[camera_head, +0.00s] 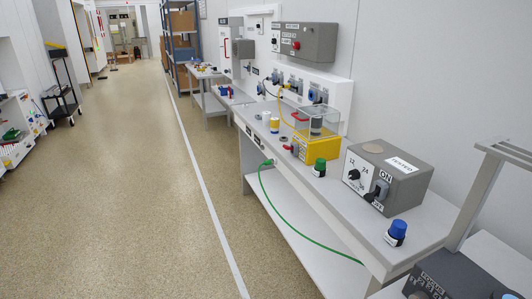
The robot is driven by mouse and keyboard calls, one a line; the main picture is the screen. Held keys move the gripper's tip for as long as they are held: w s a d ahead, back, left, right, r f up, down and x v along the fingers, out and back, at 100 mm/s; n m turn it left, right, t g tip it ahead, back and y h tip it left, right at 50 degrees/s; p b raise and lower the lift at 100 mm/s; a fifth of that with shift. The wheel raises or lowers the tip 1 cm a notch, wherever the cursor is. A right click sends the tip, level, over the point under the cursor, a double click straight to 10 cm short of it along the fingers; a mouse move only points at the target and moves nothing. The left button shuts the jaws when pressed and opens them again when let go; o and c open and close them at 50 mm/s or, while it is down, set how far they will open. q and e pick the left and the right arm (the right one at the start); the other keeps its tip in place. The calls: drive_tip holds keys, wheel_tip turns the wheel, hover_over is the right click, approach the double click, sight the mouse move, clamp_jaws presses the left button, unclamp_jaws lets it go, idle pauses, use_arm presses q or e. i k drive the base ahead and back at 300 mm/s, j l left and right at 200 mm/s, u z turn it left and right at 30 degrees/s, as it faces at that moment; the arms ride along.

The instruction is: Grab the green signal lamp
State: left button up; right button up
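The green signal lamp (319,167) is a small upright cylinder with a green cap and a dark base. It stands on the grey-white workbench (340,196), between the yellow box with a clear cover and the grey box labelled "TESTED". Nothing hides it from the camera. Neither of my grippers shows in the head view, so their positions relative to the lamp cannot be seen.
A similar blue-capped lamp (397,232) stands near the bench's front edge. The grey switch box (405,180) and yellow box (318,147) flank the green lamp. A green cable (290,226) hangs below the bench. The floor (110,200) to the left is clear.

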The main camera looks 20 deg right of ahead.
sight(320, 171)
drive_tip(key=i+z, duration=0.15)
drive_tip(key=i, duration=0.6)
drive_tip(key=i+j+z, duration=0.15)
drive_tip(key=i, duration=0.55)
